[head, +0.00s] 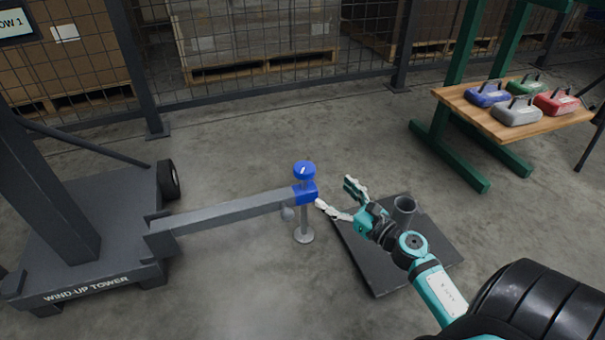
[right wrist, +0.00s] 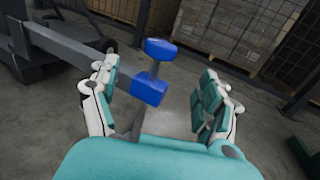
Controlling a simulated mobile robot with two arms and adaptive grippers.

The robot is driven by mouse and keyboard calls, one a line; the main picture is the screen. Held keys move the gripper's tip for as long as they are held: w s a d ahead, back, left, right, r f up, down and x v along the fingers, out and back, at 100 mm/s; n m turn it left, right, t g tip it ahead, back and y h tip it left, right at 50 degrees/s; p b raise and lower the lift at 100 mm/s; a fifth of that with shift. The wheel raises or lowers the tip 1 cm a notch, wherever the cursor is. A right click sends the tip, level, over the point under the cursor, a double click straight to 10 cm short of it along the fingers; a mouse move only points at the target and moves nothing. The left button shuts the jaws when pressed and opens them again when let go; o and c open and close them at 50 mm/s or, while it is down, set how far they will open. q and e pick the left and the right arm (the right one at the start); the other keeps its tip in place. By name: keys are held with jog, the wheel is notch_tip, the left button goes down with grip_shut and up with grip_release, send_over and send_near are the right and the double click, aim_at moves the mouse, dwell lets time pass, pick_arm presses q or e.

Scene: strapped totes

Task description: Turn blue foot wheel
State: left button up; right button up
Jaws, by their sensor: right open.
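The blue foot wheel (head: 304,170) is a small round blue knob with a white mark on its top. It stands above a blue collar (head: 305,194) at the end of a grey outrigger beam (head: 220,210) of the wind-up tower. Below it a thin post ends in a round foot (head: 304,235) at the floor. My right gripper (head: 334,196) is open, just right of the blue collar and apart from the wheel. In the right wrist view the wheel (right wrist: 160,50) and collar (right wrist: 149,88) show ahead between the spread fingers. My left gripper is not in view.
The tower base (head: 80,240) stands at the left. A dark plate with an upright tube (head: 403,208) lies under my right arm. A wooden-topped bench (head: 480,118) with several coloured cases is at the right. A mesh fence (head: 260,80) runs behind; the floor between is clear.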

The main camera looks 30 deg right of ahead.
aim_at(312, 176)
jog(key=w, duration=0.4)
jog(key=w+a+b, duration=0.1)
jog(key=w, duration=0.7)
jog(key=shift+a, duration=0.25)
